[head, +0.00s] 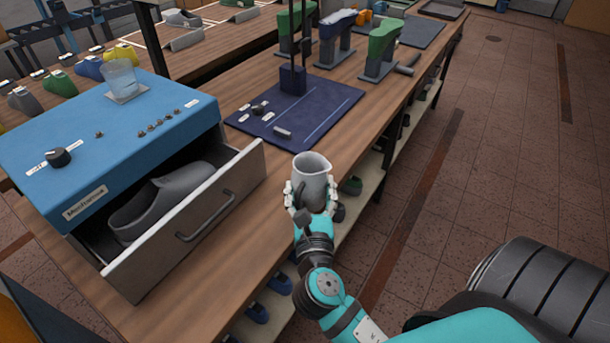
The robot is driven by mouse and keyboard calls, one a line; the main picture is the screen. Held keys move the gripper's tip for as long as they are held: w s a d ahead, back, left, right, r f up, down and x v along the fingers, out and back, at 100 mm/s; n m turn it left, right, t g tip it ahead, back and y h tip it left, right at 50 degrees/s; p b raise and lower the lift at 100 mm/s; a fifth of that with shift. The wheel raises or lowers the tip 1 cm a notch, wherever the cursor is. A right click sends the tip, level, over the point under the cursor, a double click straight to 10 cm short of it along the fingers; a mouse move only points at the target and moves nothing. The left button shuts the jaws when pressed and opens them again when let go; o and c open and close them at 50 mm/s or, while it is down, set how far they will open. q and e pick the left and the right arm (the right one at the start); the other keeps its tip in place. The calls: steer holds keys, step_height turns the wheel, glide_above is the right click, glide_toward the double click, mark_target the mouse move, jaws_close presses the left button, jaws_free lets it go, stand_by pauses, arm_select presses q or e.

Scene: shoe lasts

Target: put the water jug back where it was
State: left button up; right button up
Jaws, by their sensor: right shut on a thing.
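The water jug (311,173) is a grey, open-topped jug with a spout, upright near the right edge of the wooden bench. My right gripper (314,193) is shut on the jug, with its fingers around the lower body. The jug's base is hidden by the gripper, so I cannot tell whether it touches the bench. My left gripper is not in view.
A blue box (130,140) has its drawer (190,225) pulled open with a grey shoe last (165,200) inside. A glass (121,76) stands on the box. A dark blue mat (335,100) and several clamped lasts lie beyond. Bare bench (250,215) lies beside the drawer.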

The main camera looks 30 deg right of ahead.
mark_target(314, 190)
steer(key=f+h, duration=0.1)
steer(key=w+d+m+g+b, duration=0.1)
steer(key=d+f+m+h, duration=0.1)
steer(key=shift+w+f+g+h+b, duration=0.25)
steer(key=shift+f+g+h+b, duration=0.05)
steer(key=shift+f+g, duration=0.1)
steer(key=shift+w+d, duration=0.2)
steer(key=shift+m+g+h, duration=0.3)
steer(key=shift+h, duration=0.1)
steer(key=w+d, duration=0.1)
steer(key=w, duration=0.4)
steer(key=w+d+f, duration=0.1)
steer(key=w+d, duration=0.1)
steer(key=w, duration=0.3)
steer(key=w+d, duration=0.2)
steer(key=w, duration=0.3)
steer(key=shift+d+f, duration=0.1)
steer(key=shift+f, duration=0.15)
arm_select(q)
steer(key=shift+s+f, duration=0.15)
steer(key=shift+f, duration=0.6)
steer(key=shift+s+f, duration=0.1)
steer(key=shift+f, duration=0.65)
arm_select(e)
steer(key=shift+f, duration=1.8)
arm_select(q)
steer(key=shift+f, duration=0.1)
